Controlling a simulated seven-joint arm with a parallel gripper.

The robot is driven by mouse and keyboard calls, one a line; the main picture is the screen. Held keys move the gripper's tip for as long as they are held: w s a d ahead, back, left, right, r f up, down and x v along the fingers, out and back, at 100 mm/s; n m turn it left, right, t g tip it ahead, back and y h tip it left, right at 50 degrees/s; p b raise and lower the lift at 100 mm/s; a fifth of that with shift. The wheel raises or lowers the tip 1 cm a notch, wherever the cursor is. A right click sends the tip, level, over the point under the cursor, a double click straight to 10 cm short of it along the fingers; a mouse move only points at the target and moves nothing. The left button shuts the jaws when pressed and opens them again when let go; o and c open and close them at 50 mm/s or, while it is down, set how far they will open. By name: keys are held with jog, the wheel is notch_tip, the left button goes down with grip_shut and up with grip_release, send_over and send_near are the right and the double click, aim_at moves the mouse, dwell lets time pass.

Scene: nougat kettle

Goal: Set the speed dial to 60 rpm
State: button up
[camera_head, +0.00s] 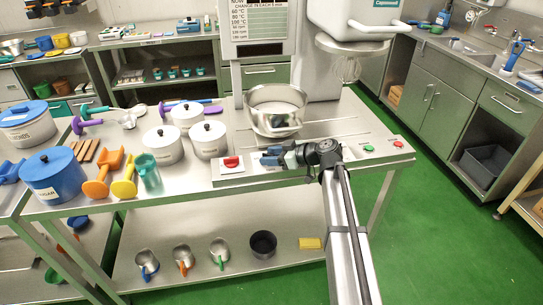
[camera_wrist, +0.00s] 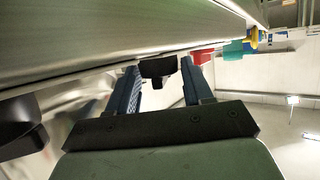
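My gripper (camera_head: 272,155) is at the front panel of the steel table, right of the red switch, and hides what is behind it in the head view. In the wrist view my gripper (camera_wrist: 160,82) has its two blue fingers apart, one on each side of a black knob (camera_wrist: 158,68), which looks like a dial. Gaps show between the knob and both fingers, so the gripper looks open. The dial's scale and setting cannot be read. A second black knob-like part (camera_wrist: 18,130) shows at the left edge of the wrist view.
A red switch (camera_head: 231,161) sits left of my gripper; a green button (camera_head: 369,148) and a red button (camera_head: 398,144) sit to the right. A steel bowl (camera_head: 276,110) stands behind my gripper. A teal jug (camera_head: 148,171) and white pots are to the left.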

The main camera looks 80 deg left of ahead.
jog(key=o, duration=0.3)
jog(key=v, duration=1.3)
jog(key=shift+w+d+r, duration=0.2)
jog(key=shift+w+d, duration=0.05)
jog(key=shift+w, duration=0.05)
